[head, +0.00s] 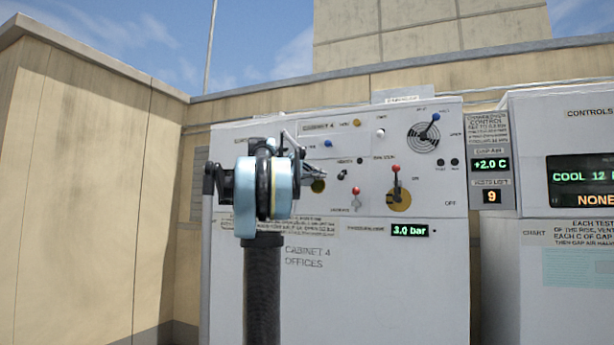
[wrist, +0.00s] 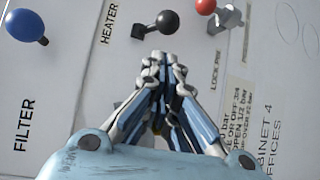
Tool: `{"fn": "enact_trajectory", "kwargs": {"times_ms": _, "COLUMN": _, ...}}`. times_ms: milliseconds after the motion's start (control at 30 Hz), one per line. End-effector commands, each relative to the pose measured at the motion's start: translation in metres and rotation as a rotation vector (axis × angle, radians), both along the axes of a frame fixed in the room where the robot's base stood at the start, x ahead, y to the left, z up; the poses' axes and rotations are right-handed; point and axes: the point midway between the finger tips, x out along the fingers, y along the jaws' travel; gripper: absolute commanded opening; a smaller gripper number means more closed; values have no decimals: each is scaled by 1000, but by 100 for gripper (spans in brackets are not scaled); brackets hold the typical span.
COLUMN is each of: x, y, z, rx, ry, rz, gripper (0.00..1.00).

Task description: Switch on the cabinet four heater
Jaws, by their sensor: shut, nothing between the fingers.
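The cabinet four panel (head: 300,280) is a white cabinet marked "CABINET 4 OFFICES". Its heater switch is a small lever with a black ball knob (head: 342,176), under a "HEATER" label. In the wrist view the black knob (wrist: 167,22) points to the right of its pivot, beside the label (wrist: 108,22). My gripper (head: 322,175) is shut and empty, in front of the panel. In the wrist view its fingertips (wrist: 158,56) are just below the heater lever in the picture; whether they touch it I cannot tell.
A blue filter knob (wrist: 24,25) is at the left, and a red-knobbed lever (wrist: 207,6) is close at the right. A larger red lever (head: 396,170) and a blue-knobbed dial (head: 435,118) are further right. A display (head: 409,230) reads 3.0 bar.

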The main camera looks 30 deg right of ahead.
Motion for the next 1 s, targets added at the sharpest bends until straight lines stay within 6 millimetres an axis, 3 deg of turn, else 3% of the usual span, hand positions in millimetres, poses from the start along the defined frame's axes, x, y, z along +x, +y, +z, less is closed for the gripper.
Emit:
{"fn": "enact_trajectory", "kwargs": {"times_ms": 200, "x": 0, "y": -35, "z": -6, "rx": 1, "ry": 0, "rz": -3, "gripper": 0}}
{"fn": "enact_trajectory", "kwargs": {"times_ms": 400, "x": 2, "y": -55, "z": -10, "rx": 1, "ry": -1, "rz": -1, "gripper": 0}}
{"fn": "enact_trajectory", "kwargs": {"times_ms": 1000, "x": 3, "y": -58, "z": -11, "rx": 5, "ry": 4, "rz": 3, "gripper": 0}}
